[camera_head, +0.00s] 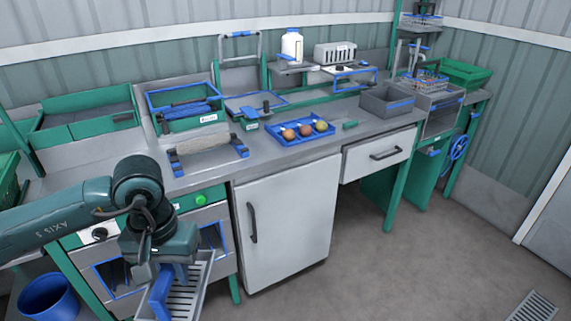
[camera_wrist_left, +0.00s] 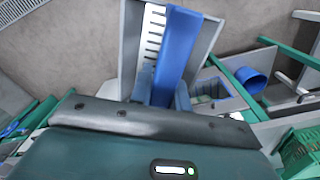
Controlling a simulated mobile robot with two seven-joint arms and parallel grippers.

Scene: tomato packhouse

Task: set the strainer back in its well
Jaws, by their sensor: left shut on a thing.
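The strainer (camera_head: 204,267) is a grey slotted tray with a blue handle (camera_head: 160,292). It is held in the air in front of the bench at the lower left of the head view. My left gripper (camera_head: 172,272) is shut on its blue handle. In the left wrist view the slotted strainer (camera_wrist_left: 130,48) extends beyond the fingers, with the blue handle (camera_wrist_left: 180,50) between my left gripper's fingertips (camera_wrist_left: 163,88). The strainer's well cannot be made out for certain. My right gripper is out of view.
A front panel with a green button (camera_head: 201,200) is just behind the strainer. A white cabinet (camera_head: 290,225) stands right of it. A blue bin (camera_head: 48,298) is on the floor at left. A blue tray (camera_head: 276,136) with tomatoes lies on the bench. The floor at right is mostly clear.

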